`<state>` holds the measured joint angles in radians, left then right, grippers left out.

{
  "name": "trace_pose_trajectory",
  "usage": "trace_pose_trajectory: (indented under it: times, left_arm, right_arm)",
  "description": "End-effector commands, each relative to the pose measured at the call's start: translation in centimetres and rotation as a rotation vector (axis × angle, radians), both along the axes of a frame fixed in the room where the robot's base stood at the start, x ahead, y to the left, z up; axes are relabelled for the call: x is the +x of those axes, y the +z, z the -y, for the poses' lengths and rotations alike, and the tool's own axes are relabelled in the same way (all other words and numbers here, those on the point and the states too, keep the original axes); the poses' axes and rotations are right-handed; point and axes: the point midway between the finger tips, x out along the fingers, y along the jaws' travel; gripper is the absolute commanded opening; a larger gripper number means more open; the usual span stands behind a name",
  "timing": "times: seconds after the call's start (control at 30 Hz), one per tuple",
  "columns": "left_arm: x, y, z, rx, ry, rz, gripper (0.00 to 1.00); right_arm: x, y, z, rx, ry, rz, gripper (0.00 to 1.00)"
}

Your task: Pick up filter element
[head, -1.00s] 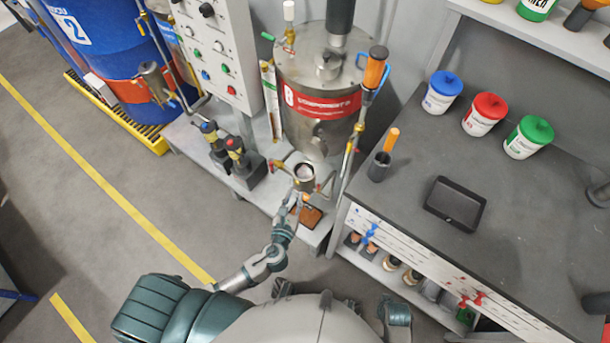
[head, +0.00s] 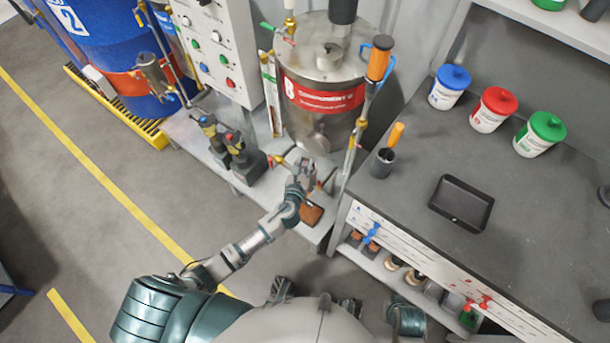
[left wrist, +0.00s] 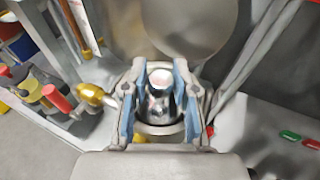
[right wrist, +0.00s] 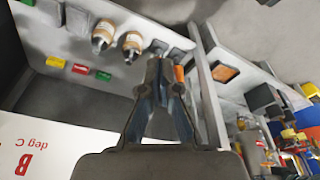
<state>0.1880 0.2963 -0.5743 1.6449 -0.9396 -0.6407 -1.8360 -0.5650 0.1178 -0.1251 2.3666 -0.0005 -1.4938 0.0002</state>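My left gripper (head: 305,172) reaches over the small filter housing in front of the tank marked B. In the left wrist view, its blue-padded fingers (left wrist: 160,88) stand apart, one on each side of a shiny metal cylinder with a rounded top, which looks like the filter element (left wrist: 160,82). A round metal rim (left wrist: 162,128) shows around its lower part. Whether the pads touch the cylinder is not clear. My right gripper (right wrist: 160,72) shows in the right wrist view with its fingertips together and nothing visible between them.
The steel tank (head: 322,75) stands right behind the housing, with pipes and valves beside it. Dark pumps (head: 238,148) stand to the left, and a brown pad (head: 311,213) lies in front. The workbench (head: 420,160) at right holds a black tray (head: 461,203) and several lidded tubs.

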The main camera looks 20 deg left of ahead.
Motion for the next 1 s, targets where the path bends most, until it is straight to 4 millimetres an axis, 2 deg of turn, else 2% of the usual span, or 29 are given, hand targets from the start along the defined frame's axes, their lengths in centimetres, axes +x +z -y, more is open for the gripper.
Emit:
trace_pose_trajectory:
  times: [0.13,0.23,0.77,1.0]
  left_arm:
    - [0.0,0.1,0.0,0.0,0.0,0.0,0.26]
    - [0.0,0.1,0.0,0.0,0.0,0.0,0.01]
    - [0.0,0.6,0.0,-0.001,0.0,0.001,0.0]
    - [0.0,3.2,0.0,0.0,-0.001,0.004,0.0]
  right_arm:
    - [0.0,0.0,0.0,0.0,0.0,0.0,0.0]
    - [0.0,0.0,0.0,0.0,0.0,-0.001,0.0]
    - [0.3,0.0,0.0,0.0,0.0,0.005,0.0]
    - [0.5,-3.6,-0.2,-0.001,0.003,-0.012,0.0]
